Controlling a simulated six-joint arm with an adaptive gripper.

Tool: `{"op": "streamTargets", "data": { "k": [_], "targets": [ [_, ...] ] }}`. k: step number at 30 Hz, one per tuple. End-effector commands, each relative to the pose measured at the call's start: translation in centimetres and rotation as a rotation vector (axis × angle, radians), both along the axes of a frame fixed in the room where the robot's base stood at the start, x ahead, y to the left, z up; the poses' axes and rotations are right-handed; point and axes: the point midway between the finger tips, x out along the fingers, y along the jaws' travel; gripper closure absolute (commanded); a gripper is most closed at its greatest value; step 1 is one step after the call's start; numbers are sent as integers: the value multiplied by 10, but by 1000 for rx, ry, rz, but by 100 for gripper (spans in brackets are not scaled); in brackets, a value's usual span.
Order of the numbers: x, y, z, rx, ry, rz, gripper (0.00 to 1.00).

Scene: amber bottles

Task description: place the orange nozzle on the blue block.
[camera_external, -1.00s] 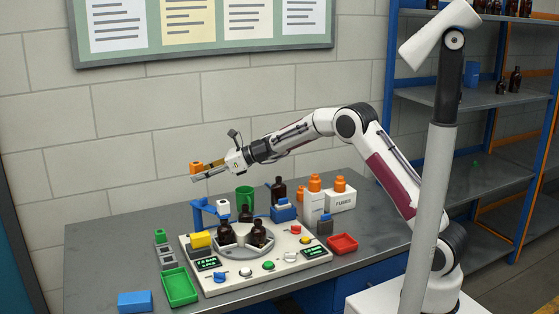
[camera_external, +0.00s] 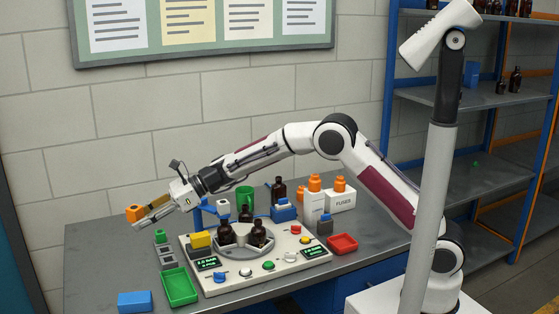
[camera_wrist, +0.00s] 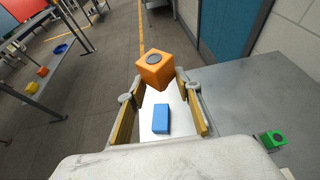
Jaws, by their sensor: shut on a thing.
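The orange nozzle (camera_external: 134,213) is a small orange cube with a dark round hole in one face. It also shows at the fingertips in the wrist view (camera_wrist: 155,69). My gripper (camera_external: 148,212) is shut on it and holds it in the air, above the left part of the table. The blue block (camera_external: 135,301) lies on the table's front left corner, below the nozzle and apart from it. In the wrist view the blue block (camera_wrist: 161,119) shows between my fingers, beyond and below the nozzle.
A green tray (camera_external: 179,287) stands right of the blue block. A grey panel (camera_external: 262,285) with buttons and amber bottles fills the table's middle. A small green piece (camera_external: 160,236) and grey blocks stand behind the tray.

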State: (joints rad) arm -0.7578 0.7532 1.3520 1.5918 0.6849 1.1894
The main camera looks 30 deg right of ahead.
Motion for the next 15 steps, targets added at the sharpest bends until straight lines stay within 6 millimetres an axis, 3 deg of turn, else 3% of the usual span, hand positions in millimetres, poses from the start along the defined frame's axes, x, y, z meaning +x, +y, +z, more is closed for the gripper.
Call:
{"op": "streamTargets", "data": {
  "k": [6,15],
  "targets": [
    [-39,25,-3,-1,2,61,84],
    [-36,23,-64,-3,4,56,84]
  ]
}}
